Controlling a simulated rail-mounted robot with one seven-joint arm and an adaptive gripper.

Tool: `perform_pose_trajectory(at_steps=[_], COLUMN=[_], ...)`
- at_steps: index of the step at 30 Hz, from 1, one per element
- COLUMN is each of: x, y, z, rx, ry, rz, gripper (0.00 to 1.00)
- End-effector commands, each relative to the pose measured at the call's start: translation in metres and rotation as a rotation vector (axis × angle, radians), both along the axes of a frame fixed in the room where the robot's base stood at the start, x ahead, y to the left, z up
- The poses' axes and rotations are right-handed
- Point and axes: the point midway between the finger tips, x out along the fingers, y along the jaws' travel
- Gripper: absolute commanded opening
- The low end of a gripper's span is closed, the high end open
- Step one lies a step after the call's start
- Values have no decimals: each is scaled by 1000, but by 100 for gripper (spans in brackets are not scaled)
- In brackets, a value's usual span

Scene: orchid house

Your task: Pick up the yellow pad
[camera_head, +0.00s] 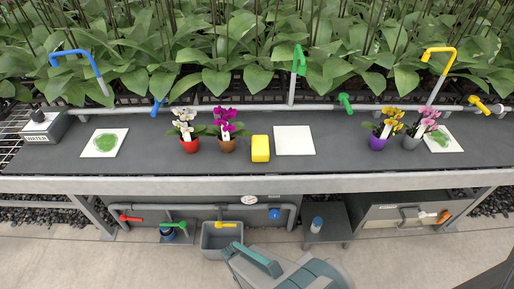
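The yellow pad (260,148) lies on the dark grey bench top (330,167), near the middle of the bench. It is a small upright-oriented block shape with rounded edges, and nothing covers it. A white square sheet (294,140) lies flat just to its right, with a narrow gap between them. Grey and teal parts of my own body show at the bottom middle, below the bench edge. I cannot make out my gripper's fingers in this view.
Left of the pad stand a magenta orchid in a brown pot (228,145) and a white orchid in a red pot (189,145). More orchids stand right, in purple (377,142) and grey (411,142) pots. Coloured taps and pipes line the back. Bench in front of the pad is clear.

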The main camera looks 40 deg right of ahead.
Motion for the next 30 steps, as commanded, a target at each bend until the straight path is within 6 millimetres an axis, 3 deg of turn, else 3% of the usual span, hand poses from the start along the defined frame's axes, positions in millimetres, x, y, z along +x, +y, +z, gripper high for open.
perform_pose_trajectory(at_steps=[12, 14, 20, 30], x=[0, 0, 0, 0], y=[0, 0, 0, 0], z=[0, 0, 0, 2], rx=[0, 0, 0, 0], ry=[0, 0, 0, 1], rz=[0, 0, 0, 0], gripper=[44, 51, 84, 86])
